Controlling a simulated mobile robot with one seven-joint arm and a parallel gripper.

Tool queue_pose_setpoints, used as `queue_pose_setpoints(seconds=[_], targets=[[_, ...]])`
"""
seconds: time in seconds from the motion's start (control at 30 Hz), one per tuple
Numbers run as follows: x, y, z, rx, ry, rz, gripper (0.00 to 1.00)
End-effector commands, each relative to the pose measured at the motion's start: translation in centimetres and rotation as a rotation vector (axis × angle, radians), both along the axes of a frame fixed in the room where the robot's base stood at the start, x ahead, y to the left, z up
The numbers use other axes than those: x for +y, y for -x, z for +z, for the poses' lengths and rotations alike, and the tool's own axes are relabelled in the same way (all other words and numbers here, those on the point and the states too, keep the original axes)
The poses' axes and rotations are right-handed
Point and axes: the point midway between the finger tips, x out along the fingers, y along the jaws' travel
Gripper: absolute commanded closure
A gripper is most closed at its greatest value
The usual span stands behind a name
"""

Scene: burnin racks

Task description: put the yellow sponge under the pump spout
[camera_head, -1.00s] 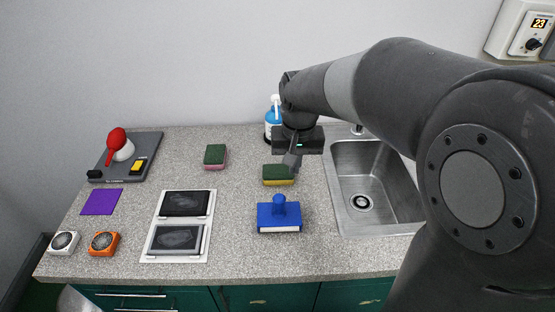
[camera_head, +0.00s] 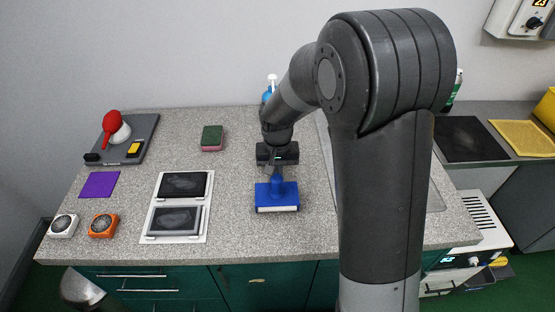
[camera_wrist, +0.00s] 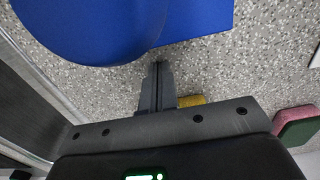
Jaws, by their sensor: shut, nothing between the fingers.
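The yellow sponge (camera_wrist: 192,99) shows only as a small yellow corner behind my fingers in the wrist view. In the head view my gripper and arm hide it. My gripper (camera_head: 277,172) is shut with nothing in it; its fingertips also show close together in the wrist view (camera_wrist: 159,68). It points down at the counter, right by the knob of a blue block (camera_head: 277,197); I cannot tell whether they touch. The blue pump bottle (camera_head: 267,97) with a white pump head (camera_head: 272,79) stands at the back wall, partly hidden by my arm.
A green and pink sponge (camera_head: 212,138) lies left of my gripper. A white frame with two dark pads (camera_head: 150,222), a purple cloth (camera_head: 99,184) and two dials stand further left. My arm mostly hides the sink (camera_head: 436,199). The counter between the pads and the blue block is clear.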

Motion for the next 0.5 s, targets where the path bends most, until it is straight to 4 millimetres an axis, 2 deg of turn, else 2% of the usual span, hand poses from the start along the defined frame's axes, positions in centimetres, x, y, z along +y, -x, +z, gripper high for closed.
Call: queue_pose_setpoints(seconds=[0.03,0.2,0.5], targets=[[0.0,-1.3,0.3,-0.006,-0.001,-0.002,1.0],[0.0,-3.2,0.3,-0.005,-0.001,-0.001,1.0],[0.0,-4.0,0.4,-0.005,-0.001,-0.001,1.0]])
